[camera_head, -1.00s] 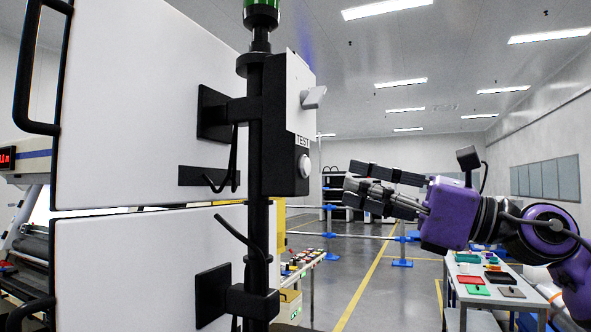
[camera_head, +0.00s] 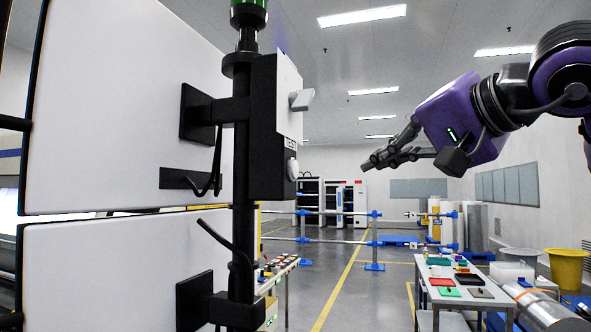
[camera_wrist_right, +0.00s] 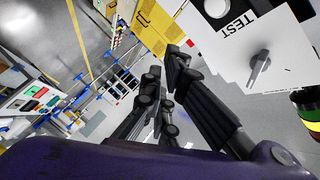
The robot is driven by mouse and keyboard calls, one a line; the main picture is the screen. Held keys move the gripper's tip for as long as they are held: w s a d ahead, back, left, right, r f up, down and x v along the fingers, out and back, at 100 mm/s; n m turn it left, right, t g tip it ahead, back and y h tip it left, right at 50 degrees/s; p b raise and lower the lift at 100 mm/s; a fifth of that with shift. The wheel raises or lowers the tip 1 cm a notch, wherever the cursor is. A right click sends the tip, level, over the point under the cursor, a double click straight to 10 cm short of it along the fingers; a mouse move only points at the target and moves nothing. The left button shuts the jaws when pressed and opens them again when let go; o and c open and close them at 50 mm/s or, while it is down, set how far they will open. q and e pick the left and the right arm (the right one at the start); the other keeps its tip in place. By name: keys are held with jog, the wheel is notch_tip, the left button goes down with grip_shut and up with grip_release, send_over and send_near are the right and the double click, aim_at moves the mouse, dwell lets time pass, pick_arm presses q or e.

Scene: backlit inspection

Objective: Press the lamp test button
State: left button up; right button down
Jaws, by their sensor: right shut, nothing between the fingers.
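A dark control box (camera_head: 271,125) with a pale front plate is mounted on a black pole, seen nearly edge-on in the head view. Its round white lamp test button (camera_head: 292,170) sits low on the face, under the TEST label (camera_head: 291,143). In the right wrist view the button (camera_wrist_right: 215,8) is at the top edge, partly cut off. My right gripper (camera_head: 372,162) is shut and empty, to the right of the button with a visible gap in the picture. Its fingers (camera_wrist_right: 168,70) also show in the wrist view. My left gripper is not in view.
A grey switch handle (camera_head: 301,99) juts from the box above the button. The black pole (camera_head: 243,200) and white cabinet doors (camera_head: 110,110) fill the left. A table with coloured trays (camera_head: 447,287) stands at lower right. The air between gripper and box is clear.

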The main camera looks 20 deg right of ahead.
aim_at(295, 170)
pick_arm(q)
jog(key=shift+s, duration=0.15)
pick_arm(e)
jog(key=shift+w, duration=0.1)
